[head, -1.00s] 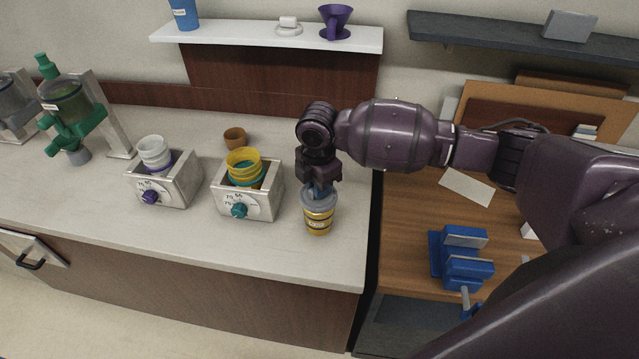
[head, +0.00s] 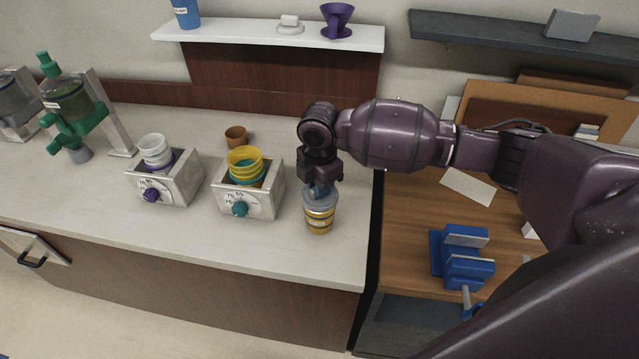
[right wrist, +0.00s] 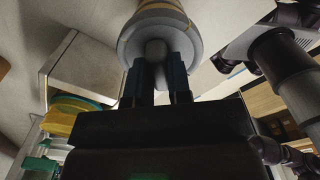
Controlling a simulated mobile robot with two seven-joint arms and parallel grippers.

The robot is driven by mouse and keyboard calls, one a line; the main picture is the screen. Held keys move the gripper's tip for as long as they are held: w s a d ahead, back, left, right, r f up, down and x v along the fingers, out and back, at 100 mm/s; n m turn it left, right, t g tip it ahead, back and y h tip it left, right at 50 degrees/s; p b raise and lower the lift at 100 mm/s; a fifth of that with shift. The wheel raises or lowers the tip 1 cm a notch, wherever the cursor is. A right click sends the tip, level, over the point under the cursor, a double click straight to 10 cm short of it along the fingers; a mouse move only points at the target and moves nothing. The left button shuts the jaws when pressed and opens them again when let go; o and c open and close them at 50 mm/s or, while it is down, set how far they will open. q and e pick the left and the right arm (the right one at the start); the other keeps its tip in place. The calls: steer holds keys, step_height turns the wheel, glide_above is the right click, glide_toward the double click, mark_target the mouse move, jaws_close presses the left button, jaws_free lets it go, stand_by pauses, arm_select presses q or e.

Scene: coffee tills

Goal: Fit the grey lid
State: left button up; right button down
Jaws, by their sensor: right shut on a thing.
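A yellow cup (head: 319,222) with a dark printed band stands upright on the counter near its right front corner. The grey lid (head: 320,200) is on top of the cup's mouth; I cannot tell whether it is pressed fully down. My right gripper (head: 319,187) points down from above and is shut on the lid's raised middle. In the right wrist view the two blue fingertips (right wrist: 160,82) hold the knob of the grey lid (right wrist: 190,45), and a bit of the cup shows behind it. My left gripper is not in view.
A grey dispenser box with yellow and teal cups (head: 245,160) and another with white cups (head: 155,150) stand to the left. A small brown cup (head: 236,137) is behind. A blue vise (head: 462,255) sits on the wooden bench at right.

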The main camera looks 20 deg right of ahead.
steer(key=shift+f, duration=0.3)
steer(key=shift+f, duration=0.6)
steer(key=c, duration=0.7)
jaws_free()
steer(key=shift+o, duration=0.2)
steer(key=shift+r, duration=0.2)
steer(key=shift+r, duration=3.9)
steer(key=shift+f, duration=0.1)
